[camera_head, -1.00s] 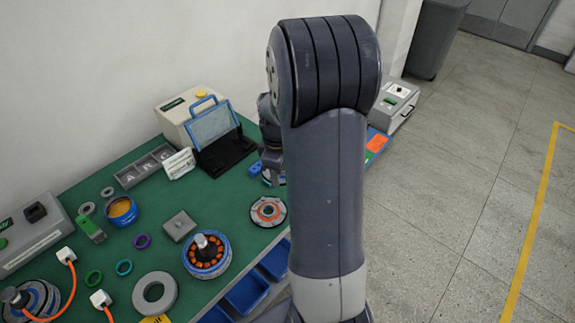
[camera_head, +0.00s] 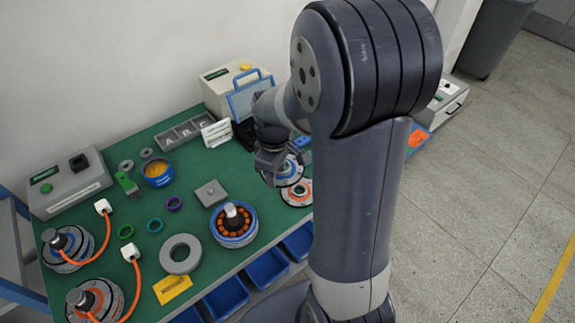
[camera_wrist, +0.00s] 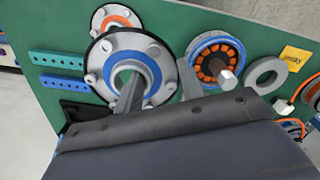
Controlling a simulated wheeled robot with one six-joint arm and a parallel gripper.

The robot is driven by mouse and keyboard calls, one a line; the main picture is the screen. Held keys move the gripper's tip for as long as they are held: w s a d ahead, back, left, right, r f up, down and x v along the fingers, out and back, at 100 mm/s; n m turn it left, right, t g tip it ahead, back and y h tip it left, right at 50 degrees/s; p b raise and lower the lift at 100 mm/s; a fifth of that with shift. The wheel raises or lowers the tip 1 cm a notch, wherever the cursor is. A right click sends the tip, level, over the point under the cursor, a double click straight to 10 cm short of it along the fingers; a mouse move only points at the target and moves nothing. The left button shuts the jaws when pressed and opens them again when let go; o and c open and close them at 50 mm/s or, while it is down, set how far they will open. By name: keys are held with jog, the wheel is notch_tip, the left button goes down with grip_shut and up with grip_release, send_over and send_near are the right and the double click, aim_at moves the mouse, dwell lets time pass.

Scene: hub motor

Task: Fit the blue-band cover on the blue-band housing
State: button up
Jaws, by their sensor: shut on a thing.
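The blue-band cover (camera_wrist: 103,65) is a grey metal disc with a blue ring around a central hole. My gripper (camera_wrist: 160,88) is shut on it, one finger at the hole and the other past the rim. In the head view the cover (camera_head: 291,170) shows beside my gripper (camera_head: 272,178), partly hidden by my arm, and looks held above the table. The blue-band housing (camera_head: 233,238) stands on the table, with orange coils and an upright grey shaft. In the wrist view the housing (camera_wrist: 233,53) is to the right of the cover, apart from it.
An orange-band cover (camera_head: 297,194) lies near the table edge. A grey ring (camera_head: 180,254), a grey square block (camera_head: 210,193) and small coloured rings are near the housing. Two cabled motors (camera_head: 68,248) (camera_head: 95,300) stand at the left. Blue bins (camera_head: 268,268) hang below the edge.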

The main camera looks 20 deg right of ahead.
jog(key=s+a+f+b, duration=0.1)
jog(key=a, duration=0.7)
jog(key=s+a+f+b, duration=0.1)
jog(key=s+a+f, duration=0.1)
jog(key=a, duration=0.5)
jog(key=shift+a, duration=0.4)
jog(key=shift+f+b, duration=0.1)
jog(key=shift+b, duration=0.25)
